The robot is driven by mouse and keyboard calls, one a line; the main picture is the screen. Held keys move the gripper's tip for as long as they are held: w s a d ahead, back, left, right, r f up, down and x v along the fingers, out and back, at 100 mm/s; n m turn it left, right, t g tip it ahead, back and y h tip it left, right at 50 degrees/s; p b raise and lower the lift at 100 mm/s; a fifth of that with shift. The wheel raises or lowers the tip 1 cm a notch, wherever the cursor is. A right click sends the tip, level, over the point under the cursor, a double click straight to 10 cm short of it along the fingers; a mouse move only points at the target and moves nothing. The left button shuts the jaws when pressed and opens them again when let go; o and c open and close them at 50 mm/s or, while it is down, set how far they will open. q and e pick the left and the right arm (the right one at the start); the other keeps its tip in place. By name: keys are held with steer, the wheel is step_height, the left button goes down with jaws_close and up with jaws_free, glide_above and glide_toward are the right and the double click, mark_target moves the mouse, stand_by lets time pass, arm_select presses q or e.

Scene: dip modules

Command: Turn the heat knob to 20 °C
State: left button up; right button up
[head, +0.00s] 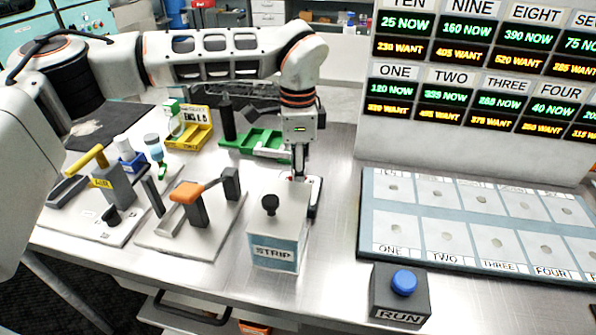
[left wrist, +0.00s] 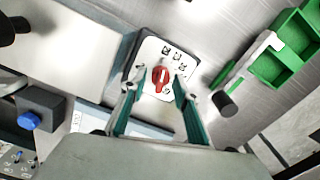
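The heat knob is a red knob (left wrist: 160,77) on a white-faced dial box (left wrist: 152,56) with small printed labels around it, too small to read. Its red pointer runs roughly up and down in the left wrist view. In the head view the dial box (head: 316,192) is mostly hidden behind the STRIP box and my gripper. My left gripper (head: 299,172) points down over it. In the left wrist view its two teal fingers (left wrist: 155,88) stand apart on either side of the knob; whether they touch it I cannot tell. My right gripper is in neither view.
The STRIP box (head: 277,232) with a black knob stands just in front of the dial. A RUN box with a blue button (head: 404,282) is to the right front. Green trays (head: 262,139) lie behind. Lever stations (head: 190,215) fill the left. A slotted board (head: 475,222) is at right.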

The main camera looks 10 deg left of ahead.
arm_select(q)
steer(key=shift+r, duration=0.1)
step_height(320, 180, up, 12)
stand_by(0.7)
